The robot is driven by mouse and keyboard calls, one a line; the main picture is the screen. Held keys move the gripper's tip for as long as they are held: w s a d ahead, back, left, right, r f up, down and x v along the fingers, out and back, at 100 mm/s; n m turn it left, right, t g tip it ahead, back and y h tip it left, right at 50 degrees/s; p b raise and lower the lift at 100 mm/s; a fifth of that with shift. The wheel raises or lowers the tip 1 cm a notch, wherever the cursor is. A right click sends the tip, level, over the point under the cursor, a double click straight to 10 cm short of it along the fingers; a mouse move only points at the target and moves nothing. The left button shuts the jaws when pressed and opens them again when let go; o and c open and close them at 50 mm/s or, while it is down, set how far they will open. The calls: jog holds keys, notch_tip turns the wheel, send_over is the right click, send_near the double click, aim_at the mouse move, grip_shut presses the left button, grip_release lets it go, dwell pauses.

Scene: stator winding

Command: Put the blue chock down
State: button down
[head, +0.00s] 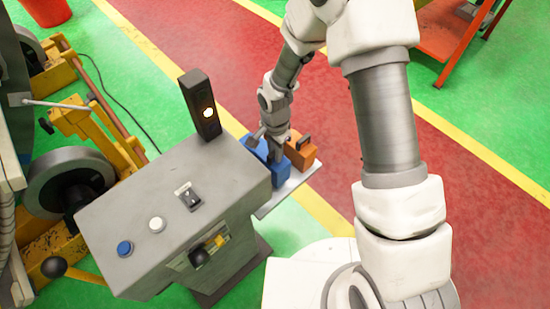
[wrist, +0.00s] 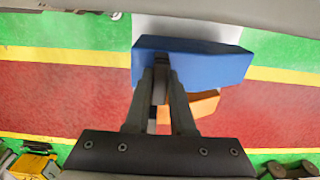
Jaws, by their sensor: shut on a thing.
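The blue chock (head: 272,172) is a wedge-shaped block at the right side of the grey control console. My gripper (head: 275,155) points down from above and is shut on it. In the wrist view the blue chock (wrist: 205,66) lies across the ends of both fingers (wrist: 161,72), which close on a dark part at its middle. A pale shelf (head: 287,193) lies under the chock in the head view, and part of it shows beyond the chock in the wrist view (wrist: 190,27). I cannot tell whether the chock touches the shelf.
An orange chock (head: 301,153) with a dark handle sits close beside the blue one, partly hidden in the wrist view (wrist: 203,105). The console (head: 150,215) with its dark lamp post (head: 199,103) stands close left. A bare strip of shelf shows at the front.

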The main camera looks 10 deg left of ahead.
jog(key=shift+f, duration=1.7)
jog(key=shift+f+b, duration=0.2)
jog(key=shift+b, duration=0.1)
jog(key=c, duration=0.8)
grip_release()
jog(key=shift+o, duration=0.2)
notch_tip(320, 180, up, 12)
jog(key=shift+d+r+p, duration=0.1)
jog(key=shift+r+p, duration=0.15)
jog(key=shift+p, duration=0.3)
